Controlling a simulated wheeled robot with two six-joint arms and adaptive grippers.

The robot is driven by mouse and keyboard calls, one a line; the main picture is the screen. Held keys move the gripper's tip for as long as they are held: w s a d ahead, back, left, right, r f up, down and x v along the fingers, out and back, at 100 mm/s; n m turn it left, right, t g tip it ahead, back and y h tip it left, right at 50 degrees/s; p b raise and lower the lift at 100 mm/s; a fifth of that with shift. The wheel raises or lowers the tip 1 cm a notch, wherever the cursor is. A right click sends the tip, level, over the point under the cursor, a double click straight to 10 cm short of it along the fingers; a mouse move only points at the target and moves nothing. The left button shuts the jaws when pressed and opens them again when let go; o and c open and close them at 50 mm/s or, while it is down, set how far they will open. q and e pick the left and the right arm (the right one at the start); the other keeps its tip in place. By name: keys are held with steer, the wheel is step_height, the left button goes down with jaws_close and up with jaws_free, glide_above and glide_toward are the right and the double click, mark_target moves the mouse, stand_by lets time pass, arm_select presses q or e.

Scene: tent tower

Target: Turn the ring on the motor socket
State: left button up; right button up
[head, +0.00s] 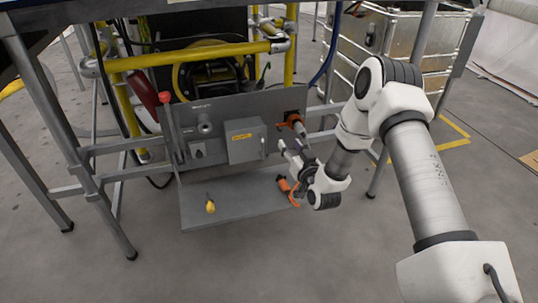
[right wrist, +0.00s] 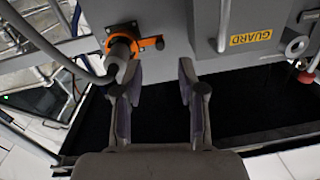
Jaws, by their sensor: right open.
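The motor socket (head: 291,119) is on the right part of the grey panel, with an orange ring around it. In the right wrist view the orange ring (right wrist: 152,43) has a tab pointing right, and a dark grey plug with a cable (right wrist: 122,48) sits at its middle. My right gripper (head: 291,149) is just below the socket in the head view. In the right wrist view my right gripper (right wrist: 160,75) is open with nothing between its fingers. Its left finger is close beside the plug; I cannot tell if they touch. My left gripper is not in view.
A grey guard box (head: 245,141) and a red-knobbed lever (head: 168,122) are on the panel left of the socket. A shelf (head: 237,208) below carries a small yellow item (head: 210,206). An orange part (head: 287,189) is beside my right wrist. Table legs and yellow pipes surround the panel.

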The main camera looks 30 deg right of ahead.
mark_target(290, 125)
steer(key=w+d+b, duration=0.1)
steer(key=w+b, duration=0.2)
steer(key=w, duration=0.4)
steer(key=shift+w+d, duration=0.3)
steer(key=shift+w, duration=0.1)
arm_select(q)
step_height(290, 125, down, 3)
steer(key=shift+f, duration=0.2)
arm_select(e)
steer(key=shift+r, duration=0.15)
jaws_close()
